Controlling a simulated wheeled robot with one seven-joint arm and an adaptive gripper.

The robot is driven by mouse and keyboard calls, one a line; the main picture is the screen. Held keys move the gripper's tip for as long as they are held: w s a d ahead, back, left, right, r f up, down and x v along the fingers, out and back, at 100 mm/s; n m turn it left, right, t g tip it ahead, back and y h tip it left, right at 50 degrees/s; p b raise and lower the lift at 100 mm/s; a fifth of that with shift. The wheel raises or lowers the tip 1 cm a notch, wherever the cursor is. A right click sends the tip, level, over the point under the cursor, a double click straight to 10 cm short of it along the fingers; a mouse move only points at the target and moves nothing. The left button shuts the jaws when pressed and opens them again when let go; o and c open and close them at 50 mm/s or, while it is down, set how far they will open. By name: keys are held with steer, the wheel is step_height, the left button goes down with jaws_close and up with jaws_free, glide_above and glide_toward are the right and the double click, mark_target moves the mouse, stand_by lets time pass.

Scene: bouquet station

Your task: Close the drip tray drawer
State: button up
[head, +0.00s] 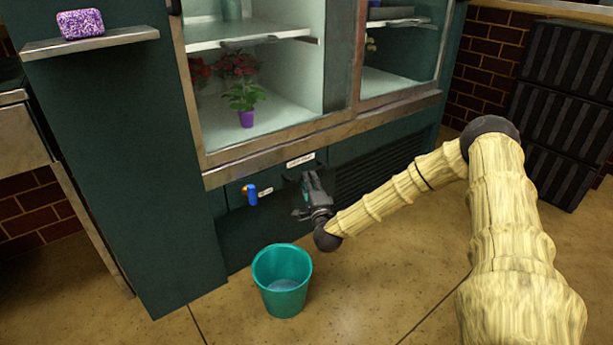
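The drip tray drawer's front is not clearly distinguishable; my gripper covers part of the panel there. I cannot tell how far out the drawer stands, or whether my fingers touch it. The finger gap is too small and dark to read.
A blue-handled tap (250,194) sticks out left of my gripper. A teal bucket (283,285) with liquid stands on the floor below. A vent grille (380,167) is to the right. Dark stacked crates (562,110) stand at the far right. The floor right of the bucket is clear.

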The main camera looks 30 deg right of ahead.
steer(key=v, duration=0.7)
steer(key=shift+s, duration=0.2)
steer(key=shift+a+f, duration=0.1)
